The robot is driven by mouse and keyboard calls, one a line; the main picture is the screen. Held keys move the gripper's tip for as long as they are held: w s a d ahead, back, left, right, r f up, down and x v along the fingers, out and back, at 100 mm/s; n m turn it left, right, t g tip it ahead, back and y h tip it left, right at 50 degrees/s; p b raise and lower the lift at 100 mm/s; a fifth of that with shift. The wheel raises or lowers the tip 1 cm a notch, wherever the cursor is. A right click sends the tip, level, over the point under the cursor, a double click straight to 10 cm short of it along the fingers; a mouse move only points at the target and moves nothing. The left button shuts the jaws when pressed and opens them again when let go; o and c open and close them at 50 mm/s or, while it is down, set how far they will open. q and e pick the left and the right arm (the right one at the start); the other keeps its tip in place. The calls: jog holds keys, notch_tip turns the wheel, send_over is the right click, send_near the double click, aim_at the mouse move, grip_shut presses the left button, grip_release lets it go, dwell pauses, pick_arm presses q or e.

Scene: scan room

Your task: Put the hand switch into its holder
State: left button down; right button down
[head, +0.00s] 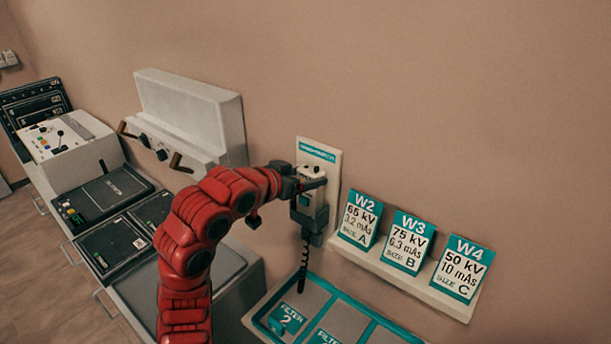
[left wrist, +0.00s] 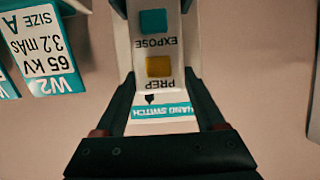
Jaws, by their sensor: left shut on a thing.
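The hand switch (head: 311,205) is a white upright handle with a dark coiled cord hanging below it. In the left wrist view, the hand switch (left wrist: 158,50) shows a teal EXPOSE button and a yellow PREP button between my fingers. My left gripper (head: 318,187) is shut on it, in front of the wall. The holder's white backplate (head: 333,160) with a teal label is behind it; the label also shows in the left wrist view (left wrist: 165,113). A dark holder part (head: 317,238) is at the switch's lower end. I cannot tell whether the switch sits inside it. My right gripper is out of view.
A ledge with cards W2 (head: 359,219), W3 (head: 408,242) and W4 (head: 462,268) is close on the right. A teal-edged filter tray (head: 262,304) lies below. A grey-white wall unit with brown handles (head: 192,112) and control consoles (head: 67,147) are at left.

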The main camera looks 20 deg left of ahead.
pick_arm(q)
jog(key=shift+f+b, duration=0.45)
dwell(0.3)
grip_release()
jog(key=shift+s, duration=0.1)
jog(key=shift+s+a+r, duration=0.1)
jog(key=shift+s+a, duration=0.05)
jog(key=shift+s, duration=0.05)
jog(key=b+v, duration=0.2)
jog(key=v, duration=1.4)
jog(key=shift+s+r, duration=0.2)
jog(key=shift+s, duration=0.2)
